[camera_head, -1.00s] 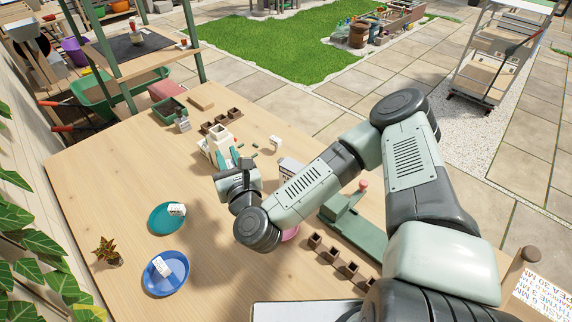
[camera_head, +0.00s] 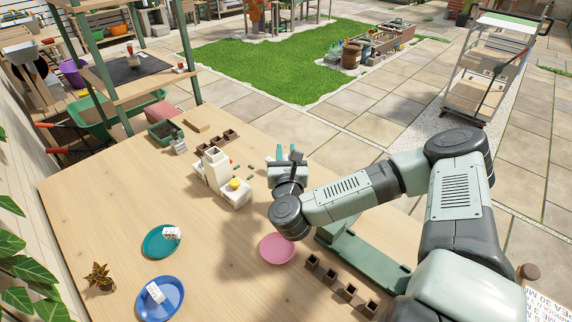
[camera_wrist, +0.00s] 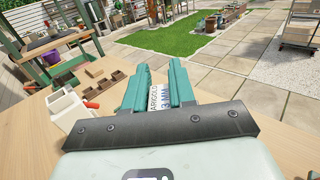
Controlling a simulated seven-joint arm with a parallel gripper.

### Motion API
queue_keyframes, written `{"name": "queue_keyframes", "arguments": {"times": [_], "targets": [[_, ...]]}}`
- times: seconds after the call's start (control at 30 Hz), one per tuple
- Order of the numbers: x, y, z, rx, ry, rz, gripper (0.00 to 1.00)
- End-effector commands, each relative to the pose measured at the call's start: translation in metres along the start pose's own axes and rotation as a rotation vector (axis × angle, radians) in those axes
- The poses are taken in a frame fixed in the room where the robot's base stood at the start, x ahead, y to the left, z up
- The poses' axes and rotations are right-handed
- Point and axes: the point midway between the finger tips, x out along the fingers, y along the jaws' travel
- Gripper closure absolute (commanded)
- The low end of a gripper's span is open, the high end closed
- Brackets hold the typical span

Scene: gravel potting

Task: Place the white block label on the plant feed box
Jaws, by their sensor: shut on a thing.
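My gripper (camera_head: 280,153) is raised over the right part of the wooden table, and its teal fingers show in the wrist view (camera_wrist: 160,70). They are shut on a white block label (camera_wrist: 158,100) with dark print that reads roughly "ARIGOLD 3 MM". In the head view the held label is hidden by the hand. I cannot clearly pick out the plant feed box now; my gripper and wrist cover that part of the table. Other white printed blocks stand on the teal saucer (camera_head: 149,247) and the blue saucer (camera_head: 172,304).
A white dispenser-like object (camera_head: 216,167) with a yellow ball stands left of my gripper. An empty pink saucer (camera_head: 277,249) lies below my wrist. Small brown pots (camera_head: 345,291) line the right. A potted plant (camera_head: 99,276) stands at left. The table's middle left is clear.

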Motion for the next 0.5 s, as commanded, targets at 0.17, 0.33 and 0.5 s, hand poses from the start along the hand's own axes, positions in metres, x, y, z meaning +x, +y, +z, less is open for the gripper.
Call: {"name": "queue_keyframes", "arguments": {"times": [0.17,0.33,0.5], "targets": [[0.000,0.001,-0.023,-0.001,0.001,0.000,1.00],[0.000,0.000,-0.035,0.001,-0.001,0.001,1.00],[0.000,0.000,-0.035,0.001,-0.001,0.001,1.00]]}}
